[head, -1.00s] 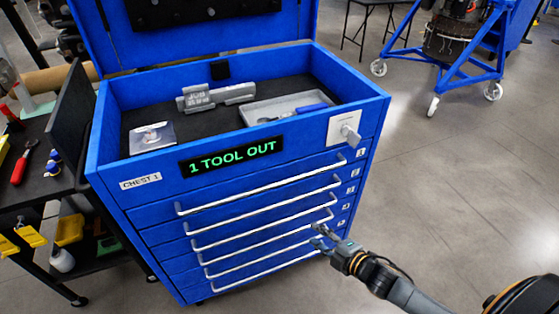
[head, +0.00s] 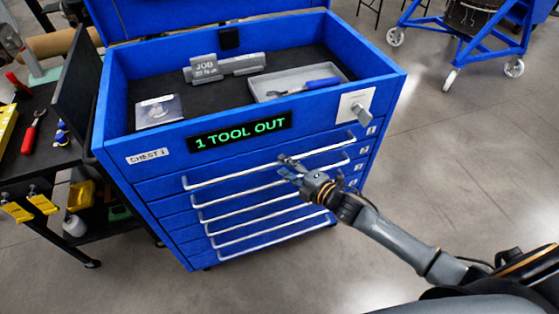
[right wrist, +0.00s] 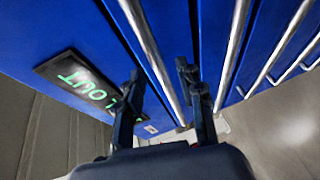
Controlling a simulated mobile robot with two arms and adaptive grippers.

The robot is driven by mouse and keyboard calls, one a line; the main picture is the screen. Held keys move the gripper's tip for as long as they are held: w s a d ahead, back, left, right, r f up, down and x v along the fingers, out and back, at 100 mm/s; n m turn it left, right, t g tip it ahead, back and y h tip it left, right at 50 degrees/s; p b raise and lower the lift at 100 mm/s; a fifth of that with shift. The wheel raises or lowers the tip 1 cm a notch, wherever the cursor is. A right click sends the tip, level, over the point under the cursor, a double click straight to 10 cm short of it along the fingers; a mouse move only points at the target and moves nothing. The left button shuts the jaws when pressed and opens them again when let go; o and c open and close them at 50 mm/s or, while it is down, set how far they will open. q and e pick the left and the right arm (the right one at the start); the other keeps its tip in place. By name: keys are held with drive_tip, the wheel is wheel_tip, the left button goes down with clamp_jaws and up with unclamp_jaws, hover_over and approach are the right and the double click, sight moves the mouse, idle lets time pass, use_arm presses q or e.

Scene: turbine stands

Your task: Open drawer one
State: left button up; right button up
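Drawer one is the top drawer (head: 160,187) of the blue tool chest, and its front sits flush and shut. Its long silver handle (head: 230,175) runs across the front; in the right wrist view this handle (right wrist: 148,45) passes between my fingers. My right gripper (head: 287,167) is at the handle, right of its middle. In the right wrist view my right gripper (right wrist: 160,82) is open, one finger on each side of the bar, with gaps visible. I cannot tell whether a finger touches it. My left gripper is not in view.
Several lower drawers with similar handles (head: 262,216) lie below. A sign (head: 240,132) reads "1 TOOL OUT".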

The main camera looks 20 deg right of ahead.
sight(281, 164)
drive_tip(key=shift+x, duration=1.65)
clamp_jaws()
